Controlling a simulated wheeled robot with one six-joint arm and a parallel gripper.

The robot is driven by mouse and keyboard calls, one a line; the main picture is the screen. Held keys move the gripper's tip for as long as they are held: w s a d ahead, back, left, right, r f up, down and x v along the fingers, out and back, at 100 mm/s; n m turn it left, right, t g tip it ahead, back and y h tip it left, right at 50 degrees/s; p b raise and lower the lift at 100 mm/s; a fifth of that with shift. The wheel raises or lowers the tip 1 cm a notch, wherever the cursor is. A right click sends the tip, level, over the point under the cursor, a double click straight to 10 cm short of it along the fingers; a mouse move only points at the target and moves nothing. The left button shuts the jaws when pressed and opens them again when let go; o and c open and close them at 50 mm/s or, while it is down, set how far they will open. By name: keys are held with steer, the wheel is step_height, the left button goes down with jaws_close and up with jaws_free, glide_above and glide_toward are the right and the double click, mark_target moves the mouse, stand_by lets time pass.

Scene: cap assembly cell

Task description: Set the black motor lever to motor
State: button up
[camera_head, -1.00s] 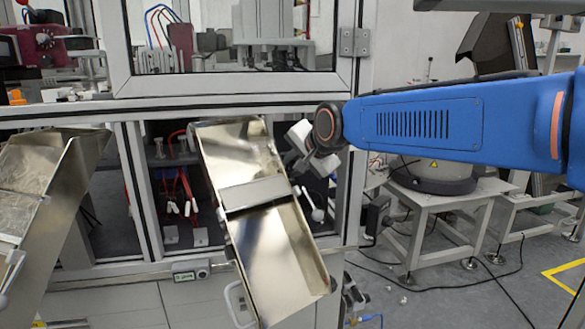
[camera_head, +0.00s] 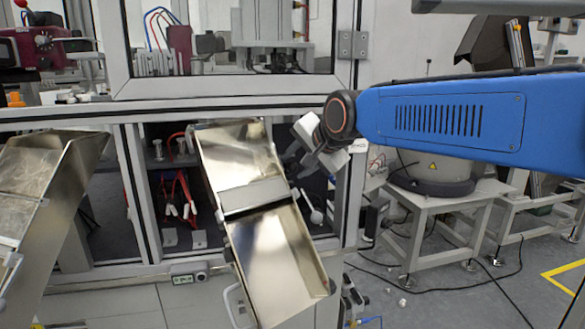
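My gripper (camera_head: 306,166) is in front of the cabinet, just right of the upper part of the metal chute. It is small, dark and partly merged with the wrist, so its fingers and any opening cannot be made out. A small lever with a pale round knob (camera_head: 316,217) shows below it, inside the cabinet opening and apart from it as seen here. I cannot make out a black motor lever; it may be hidden behind my wrist or the chute.
The tilted metal chute (camera_head: 275,262) stands close on the left of my gripper, with a second chute (camera_head: 48,175) at far left. The cabinet's grey frame post (camera_head: 349,205) is close on the right.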

steer(key=v, duration=1.3)
steer(key=shift+s+d+r, duration=0.1)
steer(key=s+d+f+n+g+h, duration=0.1)
steer(key=s+d+f+n+h, duration=0.1)
steer(key=s+d+f, duration=0.35)
steer(key=s+d+f+n+g+h, duration=0.1)
steer(key=s+d+f, duration=0.1)
steer(key=d+f, duration=0.7)
steer(key=s+d+f+n+g+h, duration=0.1)
steer(key=s+d+f+n, duration=0.1)
steer(key=s+d+f, duration=0.3)
steer(key=s+d+f+n+g+h, duration=0.1)
steer(key=s+d+f, duration=0.5)
steer(key=s+f, duration=0.4)
step_height(320, 180, down, 3)
steer(key=shift+s+f+n+g, duration=0.1)
steer(key=shift+s+n+g, duration=0.2)
steer(key=shift+n, duration=0.1)
steer(key=shift+w, duration=0.1)
steer(key=shift+c, duration=0.6)
steer(key=shift+c, duration=0.4)
steer(key=shift+a, duration=0.15)
